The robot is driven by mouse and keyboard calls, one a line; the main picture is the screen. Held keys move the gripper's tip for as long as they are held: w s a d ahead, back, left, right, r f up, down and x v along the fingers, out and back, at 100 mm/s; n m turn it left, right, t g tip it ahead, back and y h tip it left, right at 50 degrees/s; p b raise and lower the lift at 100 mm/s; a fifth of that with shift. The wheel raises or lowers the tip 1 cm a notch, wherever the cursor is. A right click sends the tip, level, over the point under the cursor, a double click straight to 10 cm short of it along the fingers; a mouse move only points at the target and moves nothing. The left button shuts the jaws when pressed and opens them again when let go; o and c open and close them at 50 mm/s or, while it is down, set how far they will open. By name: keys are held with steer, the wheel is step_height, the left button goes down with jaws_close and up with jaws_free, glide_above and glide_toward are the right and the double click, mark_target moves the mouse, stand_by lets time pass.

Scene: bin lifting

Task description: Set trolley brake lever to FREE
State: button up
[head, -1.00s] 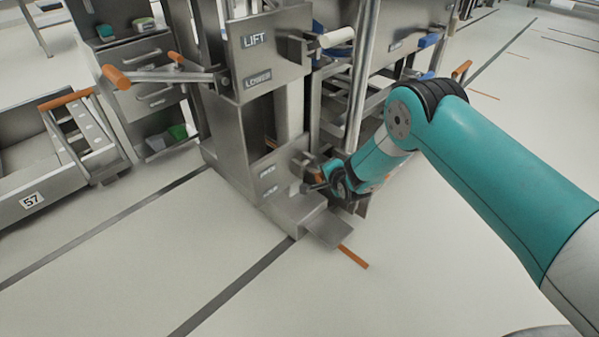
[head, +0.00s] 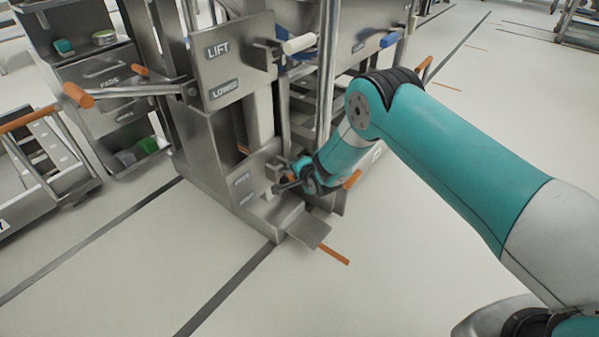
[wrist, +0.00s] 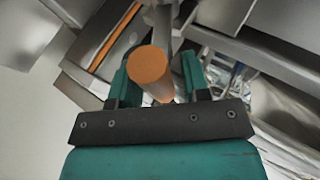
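The lifter's low panel (head: 240,186) carries two small labels, too blurred to read surely. A dark bracket sticks out at its right edge, close to my wrist. In the wrist view an orange round-ended handle (wrist: 148,66) stands between the two teal fingers of my gripper (wrist: 155,82). The fingers are apart, with a gap showing at the right of the handle, so it looks unclamped. I take this handle to be the brake lever's grip, but the lever's setting cannot be told. In the head view my fingers are hidden by my wrist, low beside the lifter column.
An upper panel reads LIFT and LOWER (head: 219,70), with a white-gripped lever (head: 299,43) beside it. A long orange-ended lever (head: 80,95) sticks out left. A metal foot plate (head: 309,230) lies low in front. A cart stands at left; the front floor is clear.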

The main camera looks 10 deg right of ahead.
steer(key=shift+o, duration=0.8)
steer(key=shift+d, duration=0.15)
steer(key=shift+s+d+r, duration=0.1)
steer(key=shift+s+r, duration=0.05)
steer(key=shift+r, duration=0.1)
steer(key=p+v, duration=0.6)
steer(key=v, duration=1)
steer(key=shift+s, duration=0.45)
steer(key=shift+r, duration=0.2)
